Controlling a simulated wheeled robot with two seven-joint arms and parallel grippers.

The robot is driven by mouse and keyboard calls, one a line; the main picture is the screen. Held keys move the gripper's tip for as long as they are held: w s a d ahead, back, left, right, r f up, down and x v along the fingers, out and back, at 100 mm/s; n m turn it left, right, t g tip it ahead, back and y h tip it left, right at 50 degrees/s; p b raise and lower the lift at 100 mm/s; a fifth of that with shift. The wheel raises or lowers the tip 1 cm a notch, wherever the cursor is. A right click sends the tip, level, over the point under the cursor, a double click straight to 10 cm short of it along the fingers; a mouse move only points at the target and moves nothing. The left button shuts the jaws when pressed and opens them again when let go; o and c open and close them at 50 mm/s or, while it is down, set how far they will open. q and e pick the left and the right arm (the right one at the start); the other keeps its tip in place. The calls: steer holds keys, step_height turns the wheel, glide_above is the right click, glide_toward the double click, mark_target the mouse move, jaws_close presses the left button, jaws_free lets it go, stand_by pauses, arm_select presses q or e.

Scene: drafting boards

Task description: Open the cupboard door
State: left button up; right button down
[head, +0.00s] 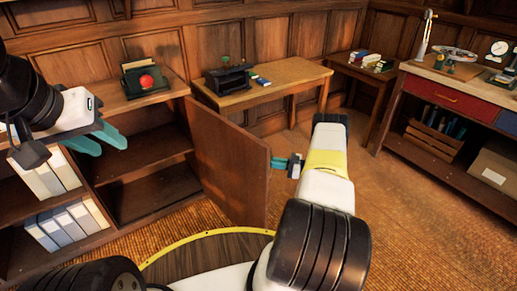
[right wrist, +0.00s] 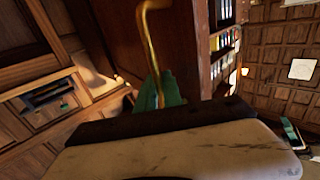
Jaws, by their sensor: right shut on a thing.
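The wooden cupboard door (head: 228,160) stands wide open, swung out from the cupboard (head: 145,143), whose empty shelves show. My right gripper (head: 278,163) is at the door's free edge. In the right wrist view, the teal fingers of my right gripper (right wrist: 163,92) are shut on the lower part of the brass handle (right wrist: 150,45), beside the dark face of the door (right wrist: 188,35). The exact contact is partly hidden by the gripper body. My left gripper (head: 104,141) is empty, its teal fingers apart, in front of the cupboard's left part.
A box with a red ball (head: 147,82) stands on the cupboard top. White binders (head: 68,222) fill the shelves at left. A wooden table (head: 270,78) stands behind the door, and a workbench (head: 455,100) at right. The floor between door and workbench is clear.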

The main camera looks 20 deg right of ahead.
steer(key=shift+w, duration=0.1)
steer(key=c, duration=1.5)
jaws_free()
steer(key=v, duration=0.7)
steer(key=shift+s+d, duration=0.2)
steer(key=shift+d, duration=0.1)
